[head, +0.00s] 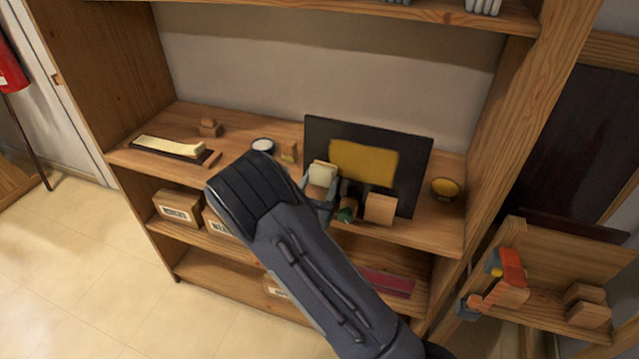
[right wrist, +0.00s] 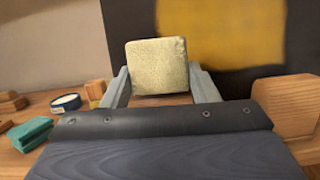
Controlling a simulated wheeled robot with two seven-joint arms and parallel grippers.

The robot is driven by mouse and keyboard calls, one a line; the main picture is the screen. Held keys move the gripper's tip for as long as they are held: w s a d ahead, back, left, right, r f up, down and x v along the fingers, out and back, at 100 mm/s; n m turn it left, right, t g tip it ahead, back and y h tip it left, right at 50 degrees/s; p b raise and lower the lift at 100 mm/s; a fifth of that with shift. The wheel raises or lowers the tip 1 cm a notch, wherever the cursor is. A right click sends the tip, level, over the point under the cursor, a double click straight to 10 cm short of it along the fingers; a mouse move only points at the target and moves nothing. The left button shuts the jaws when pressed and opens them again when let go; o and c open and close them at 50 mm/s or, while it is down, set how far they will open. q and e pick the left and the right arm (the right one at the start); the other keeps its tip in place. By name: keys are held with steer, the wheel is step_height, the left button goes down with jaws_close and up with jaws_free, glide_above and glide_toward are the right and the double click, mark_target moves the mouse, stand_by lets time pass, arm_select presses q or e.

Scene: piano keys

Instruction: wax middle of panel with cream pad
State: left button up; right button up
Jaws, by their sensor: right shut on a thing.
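A dark panel (head: 415,170) stands upright on the shelf, with a yellow patch (head: 365,163) on its middle; both show behind the pad in the right wrist view. My right gripper (head: 319,197) is shut on the cream pad (head: 322,174), which sits between the fingers (right wrist: 163,88) with its cream face (right wrist: 157,65) showing. The pad is in front of the panel's left part, left of most of the yellow patch. I cannot tell whether it touches the panel. My right forearm hides part of the shelf. My left gripper is not in view.
A round tin (head: 262,146) and a small wooden block (head: 289,151) stand left of the panel. A wooden block (head: 380,208) stands before it, and a yellow round dish (head: 445,188) to its right. A dark tray (head: 160,148) lies at the shelf's left. A green block (right wrist: 25,135) shows at lower left.

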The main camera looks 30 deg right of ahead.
mark_target(343, 171)
steer(key=shift+w+d+f, duration=0.15)
steer(key=shift+w+d, duration=0.45)
steer(key=shift+d, duration=0.1)
stand_by(0.3)
steer(key=shift+s+d, duration=1.25)
steer(key=shift+s, duration=0.3)
steer(key=shift+w+a, duration=0.65)
steer(key=shift+w, duration=0.15)
steer(key=shift+w+a, duration=0.6)
steer(key=shift+w, duration=0.2)
steer(key=shift+a, duration=0.1)
steer(key=shift+s+a, duration=0.25)
steer(key=shift+a, duration=0.05)
steer(key=shift+s+a+r+p, duration=0.2)
steer(key=shift+s+a+p, duration=0.1)
steer(key=shift+s+a, duration=0.6)
steer(key=shift+s+a+r+p, duration=0.25)
steer(key=shift+s+a, duration=0.5)
steer(key=shift+a, duration=0.2)
